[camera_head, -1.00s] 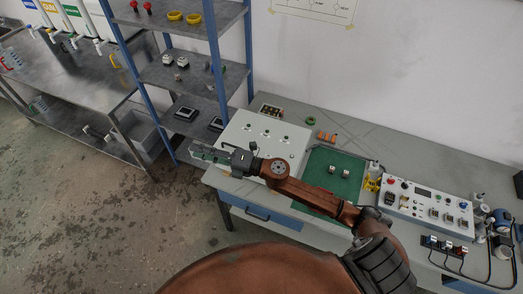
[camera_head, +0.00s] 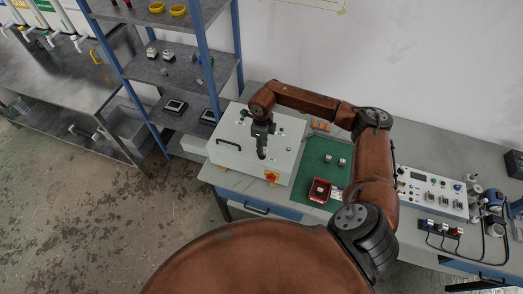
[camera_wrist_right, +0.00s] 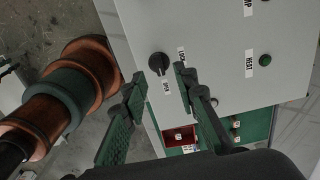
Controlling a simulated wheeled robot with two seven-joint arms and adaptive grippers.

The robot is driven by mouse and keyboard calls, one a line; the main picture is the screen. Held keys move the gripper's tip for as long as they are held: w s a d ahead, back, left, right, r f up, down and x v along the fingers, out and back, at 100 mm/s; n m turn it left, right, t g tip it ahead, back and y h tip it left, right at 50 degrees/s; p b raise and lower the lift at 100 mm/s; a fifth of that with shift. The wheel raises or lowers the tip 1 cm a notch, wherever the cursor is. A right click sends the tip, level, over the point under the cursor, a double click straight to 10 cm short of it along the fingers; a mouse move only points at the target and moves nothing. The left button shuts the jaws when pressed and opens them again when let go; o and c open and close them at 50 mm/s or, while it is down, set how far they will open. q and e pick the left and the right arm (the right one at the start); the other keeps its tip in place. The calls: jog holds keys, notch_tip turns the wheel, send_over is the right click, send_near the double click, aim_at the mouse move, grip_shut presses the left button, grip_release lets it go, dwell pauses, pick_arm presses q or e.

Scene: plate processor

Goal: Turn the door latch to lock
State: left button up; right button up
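The white plate processor box (camera_head: 283,140) stands on the bench, with a handle on its left and a red-yellow switch at its front edge. In the right wrist view, the black door latch knob (camera_wrist_right: 158,63) sits on the white panel (camera_wrist_right: 215,50), beside labels that appear to read LOCK and OPEN. My right gripper (camera_head: 262,153) points down over the box. Its fingers (camera_wrist_right: 161,76) are apart, one on each side of the knob in the picture. I cannot tell whether they touch it. My left gripper is not in view.
A green mat (camera_head: 314,163) right of the box holds a red tray (camera_head: 331,195) and small parts. A control panel (camera_head: 425,190) stands farther right. A blue-post shelf rack (camera_head: 209,66) rises close behind the box's left side.

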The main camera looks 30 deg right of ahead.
jog(key=shift+f+p, duration=0.45)
jog(key=shift+f, duration=1.75)
jog(key=shift+c, duration=0.3)
jog(key=shift+a, duration=0.1)
grip_shut()
